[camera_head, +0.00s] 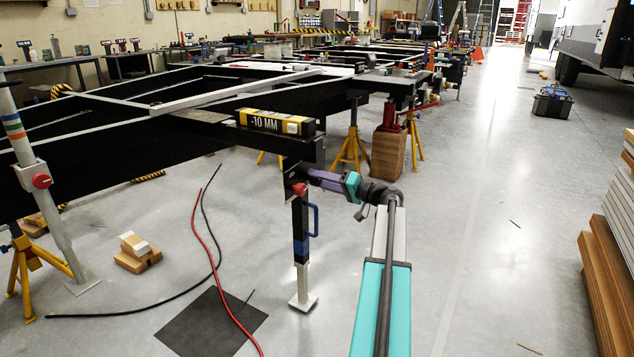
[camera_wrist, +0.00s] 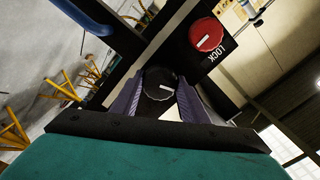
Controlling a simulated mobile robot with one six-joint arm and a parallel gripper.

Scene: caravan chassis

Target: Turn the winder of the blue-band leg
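The blue-band leg (camera_head: 301,225) stands upright under the near corner of the black chassis, with a blue band above its pale lower tube and foot plate. My gripper (camera_head: 312,177) is at the leg's top. In the wrist view its purple fingers (camera_wrist: 160,92) lie either side of the black knob; I cannot tell whether they press on it.
A blue handle (camera_head: 314,220) sticks out from the leg, right of its column. Another leg (camera_head: 40,185) with colored bands and a red knob stands at left. A black-yellow "-10 MM" block (camera_head: 275,122) lies on the chassis.

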